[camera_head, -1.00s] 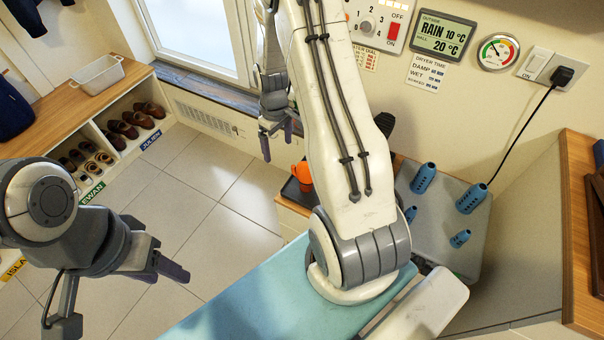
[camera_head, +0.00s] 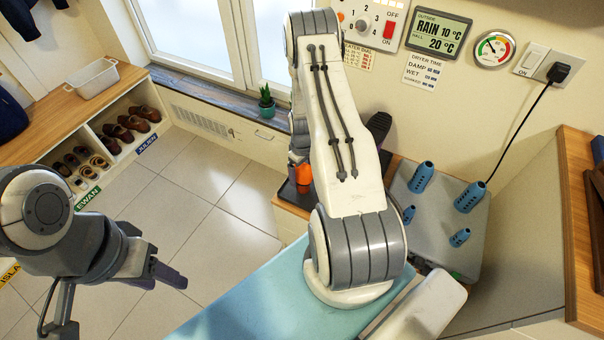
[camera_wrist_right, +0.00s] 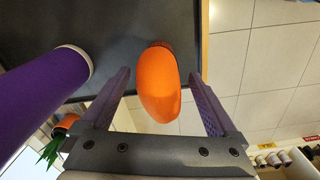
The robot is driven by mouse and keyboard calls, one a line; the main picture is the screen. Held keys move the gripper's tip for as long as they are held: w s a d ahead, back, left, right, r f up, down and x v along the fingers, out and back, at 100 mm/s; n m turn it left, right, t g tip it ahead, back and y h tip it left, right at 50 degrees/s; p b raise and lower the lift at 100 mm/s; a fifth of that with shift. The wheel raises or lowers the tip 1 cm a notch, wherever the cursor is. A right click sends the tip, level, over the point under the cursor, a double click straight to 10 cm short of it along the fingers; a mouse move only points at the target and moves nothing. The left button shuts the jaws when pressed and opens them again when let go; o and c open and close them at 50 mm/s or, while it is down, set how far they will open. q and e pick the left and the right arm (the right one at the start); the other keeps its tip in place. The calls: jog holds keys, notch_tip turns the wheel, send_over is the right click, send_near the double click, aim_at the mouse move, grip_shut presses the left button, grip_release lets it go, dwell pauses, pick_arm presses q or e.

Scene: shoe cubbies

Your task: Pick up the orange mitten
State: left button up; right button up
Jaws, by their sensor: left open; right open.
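The orange mitten (camera_head: 304,174) stands on a dark tray left of the blue pegs in the head view, partly hidden by my right arm. In the right wrist view the mitten (camera_wrist_right: 158,88) lies between the two fingers of my right gripper (camera_wrist_right: 160,75), with a gap visible on both sides. The right gripper is open and holds nothing. In the head view it is mostly hidden behind my right arm. My left gripper (camera_head: 160,273) is open and empty, over the floor at the lower left, far from the mitten.
A large purple object (camera_wrist_right: 40,95) with a pale rim is left of the fingers in the right wrist view. A grey board with several blue pegs (camera_head: 422,178) is right of my arm. A potted plant (camera_head: 266,101) stands on the window sill. Shoe cubbies (camera_head: 100,150) are at left.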

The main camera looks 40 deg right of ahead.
jog(key=shift+f, duration=0.65)
jog(key=c, duration=1.4)
jog(key=shift+r, duration=0.1)
